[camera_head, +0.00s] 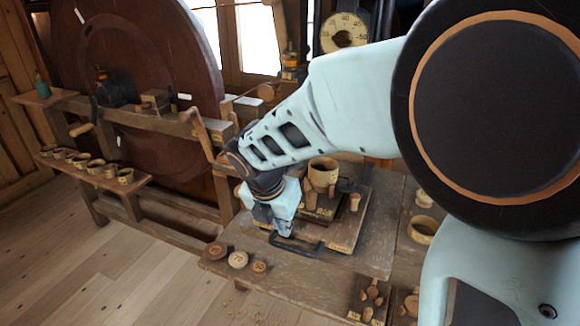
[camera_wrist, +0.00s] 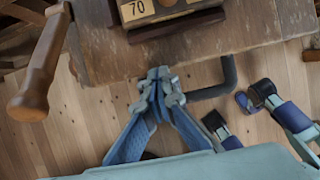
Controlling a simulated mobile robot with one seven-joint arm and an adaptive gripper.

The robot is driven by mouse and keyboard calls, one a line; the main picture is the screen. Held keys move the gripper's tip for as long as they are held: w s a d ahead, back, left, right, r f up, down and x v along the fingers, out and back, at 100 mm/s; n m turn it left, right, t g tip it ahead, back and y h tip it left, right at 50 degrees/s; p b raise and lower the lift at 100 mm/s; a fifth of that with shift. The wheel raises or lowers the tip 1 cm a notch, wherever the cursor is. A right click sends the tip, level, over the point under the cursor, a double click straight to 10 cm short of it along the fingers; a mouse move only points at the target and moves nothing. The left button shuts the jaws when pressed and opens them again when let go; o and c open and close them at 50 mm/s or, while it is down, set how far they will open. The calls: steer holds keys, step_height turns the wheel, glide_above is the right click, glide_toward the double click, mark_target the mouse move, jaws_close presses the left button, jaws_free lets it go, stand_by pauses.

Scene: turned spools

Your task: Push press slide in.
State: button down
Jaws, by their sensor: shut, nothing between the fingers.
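The press slide looks to be the flat wooden board (camera_head: 347,232) on the bench, with a dark bent handle (camera_head: 297,246) at its front edge. The handle also shows in the wrist view (camera_wrist: 230,74), sticking out from the near edge of a wooden board. My gripper (camera_head: 281,230) is beside the handle in the head view. In the wrist view my gripper (camera_wrist: 163,85) has its fingertips together, at the board's front edge and left of the handle's free end. Nothing shows between the fingers. Whether the tips touch the wood or handle, I cannot tell.
A wooden cup (camera_head: 323,171) and small pegs stand on the press area behind my gripper. Round wooden discs (camera_head: 238,260) lie at the bench's front left. A block labelled 70 (camera_wrist: 138,11) and a wooden crank handle (camera_wrist: 38,85) are near in the wrist view.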

mark_target(309, 181)
steer(key=w+d+p, duration=0.2)
steer(key=w, duration=0.3)
steer(key=w+d+p, duration=0.2)
steer(key=w+p, duration=0.1)
steer(key=w, duration=0.2)
steer(key=w+d+p, duration=0.1)
steer(key=w+p, duration=0.2)
steer(key=w, duration=0.2)
steer(key=shift+w+d+f, duration=0.1)
steer(key=shift+w+d, duration=0.25)
steer(key=shift+d, duration=0.05)
